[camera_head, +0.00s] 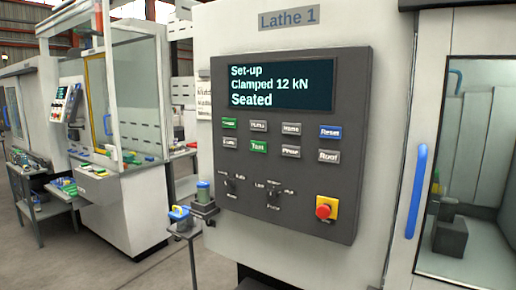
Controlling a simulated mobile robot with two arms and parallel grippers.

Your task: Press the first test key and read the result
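The dark control panel (343,190) of the machine labelled Lathe 1 faces me. Its display (315,90) reads "Set-up", "Clamped 12 kN", "Seated". Two rows of keys lie below the display. A green key that seems to read "Test" (259,146) is second from the left in the lower row. Another green key (229,123), its label too blurred to read, is at the left of the upper row. A blue key (330,132) that seems to read "Reset" is at the upper right. Neither of my grippers is in view.
A red stop button (323,211) on a yellow plate and rotary switches (273,194) sit low on the panel. A small stand (186,231) with containers is left of the panel. The lathe door has a blue handle (417,192). Another machine (125,130) stands at left.

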